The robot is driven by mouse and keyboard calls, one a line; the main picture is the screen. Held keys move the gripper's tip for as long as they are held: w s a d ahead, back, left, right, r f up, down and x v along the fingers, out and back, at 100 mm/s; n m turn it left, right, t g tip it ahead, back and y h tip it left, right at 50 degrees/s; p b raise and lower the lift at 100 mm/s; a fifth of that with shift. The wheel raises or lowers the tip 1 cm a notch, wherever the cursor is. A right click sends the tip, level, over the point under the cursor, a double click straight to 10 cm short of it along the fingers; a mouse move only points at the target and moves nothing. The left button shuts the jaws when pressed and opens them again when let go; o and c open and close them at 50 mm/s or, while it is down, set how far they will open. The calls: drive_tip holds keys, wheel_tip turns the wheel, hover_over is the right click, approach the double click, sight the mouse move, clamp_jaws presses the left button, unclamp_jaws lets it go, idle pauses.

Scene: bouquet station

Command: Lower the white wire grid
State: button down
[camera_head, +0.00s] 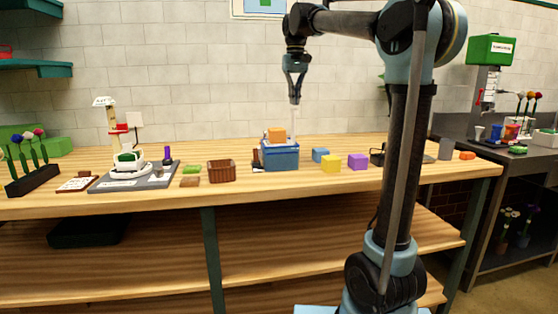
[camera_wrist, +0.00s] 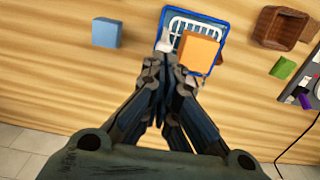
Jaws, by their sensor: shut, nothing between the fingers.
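The white wire grid (camera_wrist: 192,24) shows in the wrist view inside the rim of a blue bin (camera_wrist: 218,11). An orange block (camera_wrist: 199,53) lies over part of the grid and hides it. In the head view the blue bin (camera_head: 281,158) stands on the table with the orange block (camera_head: 277,134) at its top. A thin white upright piece (camera_head: 294,124) rises beside the block. My gripper (camera_head: 295,101) points down above this upright, shut and empty. In the wrist view its fingertips (camera_wrist: 167,65) are close to the upright's white top (camera_wrist: 164,43); I cannot tell if they touch.
A blue block (camera_head: 320,155), a yellow block (camera_head: 331,164) and a purple block (camera_head: 358,162) stand right of the bin. A brown basket (camera_head: 222,171) and a green block (camera_head: 191,169) are to its left. The table's front strip before the bin is clear.

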drive_tip(key=shift+f, duration=0.25)
drive_tip(key=shift+f, duration=0.35)
